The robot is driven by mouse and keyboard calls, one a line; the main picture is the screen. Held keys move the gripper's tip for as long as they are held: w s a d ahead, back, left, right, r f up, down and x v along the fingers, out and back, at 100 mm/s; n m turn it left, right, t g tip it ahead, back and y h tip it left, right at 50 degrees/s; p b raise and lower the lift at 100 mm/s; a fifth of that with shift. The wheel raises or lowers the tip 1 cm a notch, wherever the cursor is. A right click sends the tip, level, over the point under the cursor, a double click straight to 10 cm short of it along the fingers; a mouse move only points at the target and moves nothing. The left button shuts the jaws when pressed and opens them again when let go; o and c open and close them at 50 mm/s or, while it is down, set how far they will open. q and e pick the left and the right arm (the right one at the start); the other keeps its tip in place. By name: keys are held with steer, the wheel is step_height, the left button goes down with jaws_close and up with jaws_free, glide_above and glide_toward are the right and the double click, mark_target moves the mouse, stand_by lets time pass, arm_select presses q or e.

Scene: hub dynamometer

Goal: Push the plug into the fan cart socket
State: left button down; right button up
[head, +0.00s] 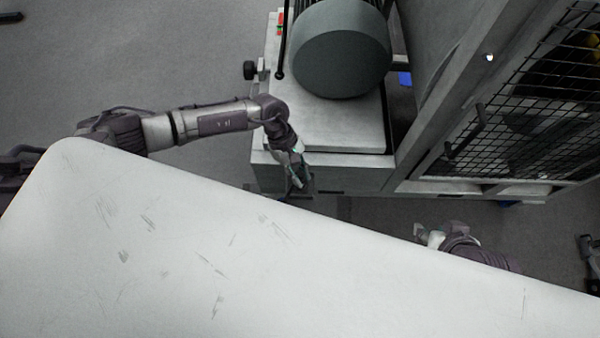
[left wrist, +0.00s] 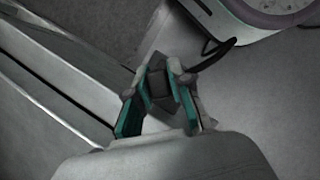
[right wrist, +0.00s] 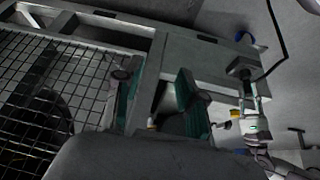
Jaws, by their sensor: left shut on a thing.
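My left gripper (head: 299,182) is at the front face of the grey machine base in the head view. In the left wrist view its teal fingers (left wrist: 157,98) are shut on a dark plug (left wrist: 158,84) with a black cable. The plug (right wrist: 241,68) also shows in the right wrist view, close to a grey face; whether it touches or sits in a socket cannot be told. The fan cart (head: 530,95) is the mesh-caged grey frame at right. I cannot make out its socket. My right gripper (right wrist: 158,98) is open, its fingers apart near the cart frame.
A grey base (head: 335,130) carries a large dark drum (head: 341,48) beside the fan cart. A white scratched surface (head: 170,230) fills the front of the head view and hides part of both arms.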

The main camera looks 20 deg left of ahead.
arm_select(q)
steer(key=shift+f, duration=0.2)
steer(key=c, duration=1)
jaws_free()
arm_select(e)
steer(key=shift+w+a+r+t, duration=0.15)
steer(key=shift+w+a+t, duration=0.1)
steer(key=shift+w, duration=0.2)
steer(key=shift+w+a+r+t, duration=0.1)
steer(key=shift+w+t, duration=0.15)
steer(key=shift+w, duration=0.15)
steer(key=shift+d, duration=0.15)
arm_select(q)
steer(key=v, duration=1.2)
